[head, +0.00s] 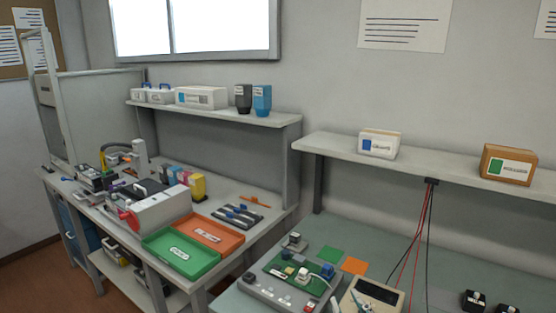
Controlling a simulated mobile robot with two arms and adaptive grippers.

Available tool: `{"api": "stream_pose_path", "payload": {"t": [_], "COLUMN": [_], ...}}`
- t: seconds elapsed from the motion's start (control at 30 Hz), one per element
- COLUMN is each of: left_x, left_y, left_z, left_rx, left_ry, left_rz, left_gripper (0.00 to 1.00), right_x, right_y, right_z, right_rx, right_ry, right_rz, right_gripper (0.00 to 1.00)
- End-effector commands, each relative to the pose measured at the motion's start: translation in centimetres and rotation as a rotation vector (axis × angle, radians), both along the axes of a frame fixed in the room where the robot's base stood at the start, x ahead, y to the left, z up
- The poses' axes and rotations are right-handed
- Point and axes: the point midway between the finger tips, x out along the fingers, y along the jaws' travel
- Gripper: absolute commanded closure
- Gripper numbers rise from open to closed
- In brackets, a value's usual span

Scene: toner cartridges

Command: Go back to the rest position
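I cannot make out my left gripper anywhere in the head view. I cannot clearly pick out my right gripper either. Two small black shapes (474,299) with pale marks show at the bottom right edge, apart from each other and partly cut off. I cannot tell whether they are parts of my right gripper or objects on the bench. No object is seen held. Toner cartridges in yellow and other colours (197,187) stand on the left bench behind a white machine (160,209). A black and a blue bottle (262,100) stand on the left shelf.
A green tray (205,265) and an orange tray (232,247) sit at the left bench's front edge. On the right bench are a grey board fixture (262,293) and a beige device (372,297). Red and black cables (418,232) hang from the right shelf.

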Motion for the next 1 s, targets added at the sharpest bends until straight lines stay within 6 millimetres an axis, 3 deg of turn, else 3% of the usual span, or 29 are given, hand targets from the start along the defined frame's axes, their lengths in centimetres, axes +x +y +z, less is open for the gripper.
{"api": "stream_pose_path", "payload": {"t": [0.03,0.1,0.2,0.3,0.5,0.67,0.8,1.0], "left_x": [0.0,0.1,0.1,0.1,0.2,0.2,0.2,0.2], "left_y": [0.0,0.0,0.0,0.0,0.0,0.0,0.0,0.0], "left_z": [0.0,0.0,0.0,0.0,0.0,0.0,-0.9,-2.0], "left_rx": [0.000,0.000,0.000,0.000,0.000,-0.001,0.000,0.000], "left_ry": [-0.001,-0.001,-0.002,-0.002,-0.002,-0.003,-0.004,-0.004], "left_rz": [0.000,0.000,0.000,0.000,0.000,0.000,0.000,0.001], "left_gripper": [0.66,0.66,0.66,0.66,0.66,0.66,0.66,0.66], "right_x": [-1.9,-4.8,-9.5,-14.0,-21.9,-27.9,-26.3,-25.7], "right_y": [-1.2,-2.7,-4.1,-4.9,-5.7,-5.9,-5.7,-5.5], "right_z": [-3.5,-7.7,-12.8,-16.2,-20.3,-22.1,-26.9,-34.4], "right_rx": [0.020,0.040,0.062,0.074,0.091,0.101,0.096,0.090], "right_ry": [0.122,0.283,0.497,0.667,0.933,1.118,1.119,1.143], "right_rz": [-0.037,-0.079,-0.124,-0.149,-0.175,-0.182,-0.181,-0.180], "right_gripper": [0.76,0.76,0.76,0.76,0.76,0.76,0.76,0.76]}}
